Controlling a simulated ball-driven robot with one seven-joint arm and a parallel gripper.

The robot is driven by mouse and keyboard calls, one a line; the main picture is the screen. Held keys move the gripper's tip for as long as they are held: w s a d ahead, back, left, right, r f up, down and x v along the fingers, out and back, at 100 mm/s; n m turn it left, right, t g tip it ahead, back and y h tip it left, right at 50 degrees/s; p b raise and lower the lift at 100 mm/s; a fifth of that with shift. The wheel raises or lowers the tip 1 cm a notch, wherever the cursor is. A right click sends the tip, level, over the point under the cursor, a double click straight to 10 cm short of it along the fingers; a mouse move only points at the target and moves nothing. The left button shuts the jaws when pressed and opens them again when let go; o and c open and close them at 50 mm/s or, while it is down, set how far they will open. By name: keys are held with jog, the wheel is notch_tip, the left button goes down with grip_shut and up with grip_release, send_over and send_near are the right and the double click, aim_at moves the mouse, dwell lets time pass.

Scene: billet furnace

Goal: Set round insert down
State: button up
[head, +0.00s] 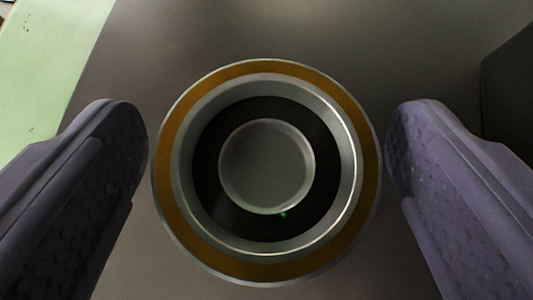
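The round insert (230,208) is in the middle of the head view, seen from above. It has an orange-brown outer ring with a thin silver edge, a silver inner wall, a dark band and a grey round centre. My gripper (268,150) has one purple-grey finger on each side of the insert. A narrow gap shows between each finger and the outer ring, so the gripper looks open around it. The insert appears to rest flat on the grey surface (300,30), though its underside is hidden.
A pale green strip (45,60) lies at the upper left, past the edge of the grey surface. A dark block (510,95) stands at the right edge, behind the right finger. The grey surface above the insert is clear.

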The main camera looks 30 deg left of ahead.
jog(key=shift+r, duration=0.1)
jog(key=shift+s+d+r, duration=0.1)
jog(key=shift+s+r, duration=0.1)
jog(key=shift+r, duration=0.05)
jog(key=p+v, duration=0.5)
jog(key=v, duration=0.6)
jog(key=shift+s, duration=0.2)
